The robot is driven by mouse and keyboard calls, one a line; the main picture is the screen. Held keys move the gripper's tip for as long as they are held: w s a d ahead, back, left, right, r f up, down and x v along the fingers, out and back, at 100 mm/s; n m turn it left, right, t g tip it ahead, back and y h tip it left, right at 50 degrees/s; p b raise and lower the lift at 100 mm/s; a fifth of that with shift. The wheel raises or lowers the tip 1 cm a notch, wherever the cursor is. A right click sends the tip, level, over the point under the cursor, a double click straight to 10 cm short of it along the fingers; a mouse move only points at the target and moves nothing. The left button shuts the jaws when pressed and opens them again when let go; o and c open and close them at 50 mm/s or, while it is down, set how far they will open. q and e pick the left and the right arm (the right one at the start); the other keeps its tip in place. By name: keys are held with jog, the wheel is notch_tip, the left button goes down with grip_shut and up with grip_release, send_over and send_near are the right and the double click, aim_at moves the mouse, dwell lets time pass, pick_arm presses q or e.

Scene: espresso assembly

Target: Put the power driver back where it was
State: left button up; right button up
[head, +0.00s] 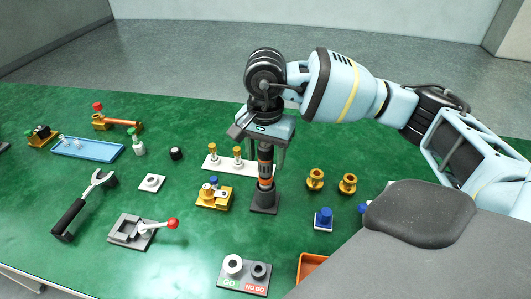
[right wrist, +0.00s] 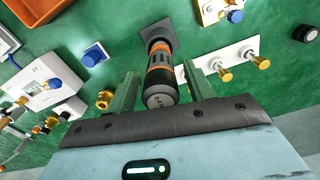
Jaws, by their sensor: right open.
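The power driver (head: 265,168) is dark with orange bands and stands upright in a dark square base (head: 265,202) on the green table. My right gripper (head: 266,150) is above it, pointing down, with a finger on each side of its upper part. In the right wrist view the driver (right wrist: 160,72) lies between the two open fingers of the right gripper (right wrist: 160,88), with visible gaps on both sides. Its dark base (right wrist: 154,29) shows at its far end. My left gripper is in neither view.
A white strip with brass-topped pegs (head: 222,163) and a yellow fixture (head: 214,197) stand close to the left of the driver. Brass parts (head: 316,179) and a blue-topped block (head: 323,217) stand to its right. A GO/NO GO gauge (head: 244,273) and an orange bin (head: 309,264) are nearer the front.

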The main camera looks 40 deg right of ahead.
notch_tip(320, 180, up, 12)
jog(key=shift+r, duration=0.15)
dwell(0.3)
dwell(0.5)
